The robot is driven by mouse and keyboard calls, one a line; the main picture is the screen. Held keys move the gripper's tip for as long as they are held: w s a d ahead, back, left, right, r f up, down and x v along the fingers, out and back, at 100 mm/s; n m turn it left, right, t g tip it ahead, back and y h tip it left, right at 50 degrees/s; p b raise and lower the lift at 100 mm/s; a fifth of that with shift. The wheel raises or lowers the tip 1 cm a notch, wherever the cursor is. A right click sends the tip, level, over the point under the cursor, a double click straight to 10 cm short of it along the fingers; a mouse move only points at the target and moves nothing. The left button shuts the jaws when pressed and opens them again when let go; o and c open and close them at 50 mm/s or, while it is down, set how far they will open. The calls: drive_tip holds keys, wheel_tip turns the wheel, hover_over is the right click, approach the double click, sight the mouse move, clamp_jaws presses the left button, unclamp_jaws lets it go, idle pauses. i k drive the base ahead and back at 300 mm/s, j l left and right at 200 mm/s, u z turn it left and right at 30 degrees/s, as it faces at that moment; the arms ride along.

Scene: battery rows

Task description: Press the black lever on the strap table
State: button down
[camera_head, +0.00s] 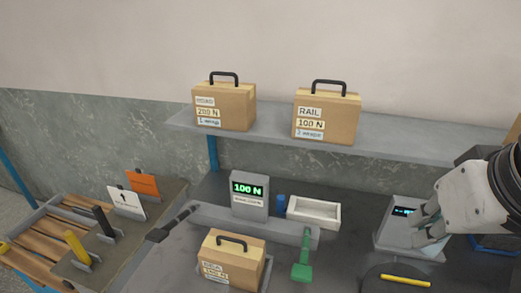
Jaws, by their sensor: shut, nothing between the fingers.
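A black lever (172,224) with a flat end slopes down to the left at the left end of a long grey bar (270,226) on the dark table. A green lever (303,258) hangs at the bar's right end. A cardboard case (232,258) with a black handle sits in front of the bar. A grey display (249,194) reading 100 N stands behind it. My gripper (428,235) is at the far right, shut and empty, over or beside a grey device with a small screen (402,212). It is well apart from the black lever.
A side bench at left holds a yellow handle (77,245), a black handle (104,222), and white (127,203) and orange (143,185) cards. Two cases (224,106) (326,116) stand on the shelf. A white tray (314,212) and blue cup (281,201) sit behind the bar.

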sight(156, 236)
drive_tip(key=i+j+u, duration=0.1)
drive_tip(key=j, duration=0.3)
drive_tip(key=i+j+u, duration=0.1)
drive_tip(key=j, duration=0.35)
drive_tip(key=i+j+u, duration=0.1)
drive_tip(key=j, duration=0.3)
drive_tip(key=i, duration=0.1)
